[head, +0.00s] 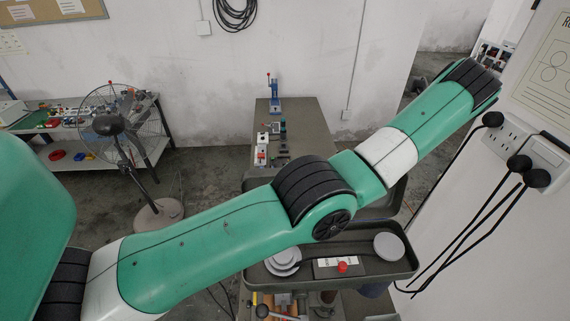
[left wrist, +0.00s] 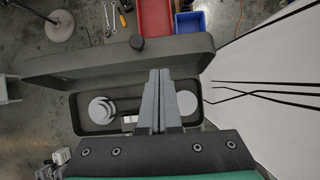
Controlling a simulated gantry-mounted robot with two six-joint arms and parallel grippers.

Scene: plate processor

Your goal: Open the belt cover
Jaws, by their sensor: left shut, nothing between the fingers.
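The housing is open on top, with grey pulleys (left wrist: 187,104) at both ends. In the head view the cover (head: 392,198) shows partly behind my left arm, and the housing (head: 408,262) lies in front of it. My left gripper (left wrist: 158,73) is shut and empty, over the housing, its tips overlapping the cover in the picture; contact cannot be told. The head view does not show it.
A red button (head: 342,267) sits on a panel inside the housing. A workbench (head: 310,125) stands behind. A fan (head: 125,140) stands at left. Black cables (head: 470,225) hang from the right wall's power strip. In the wrist view, red (left wrist: 154,16) and blue (left wrist: 190,22) bins lie beyond the cover.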

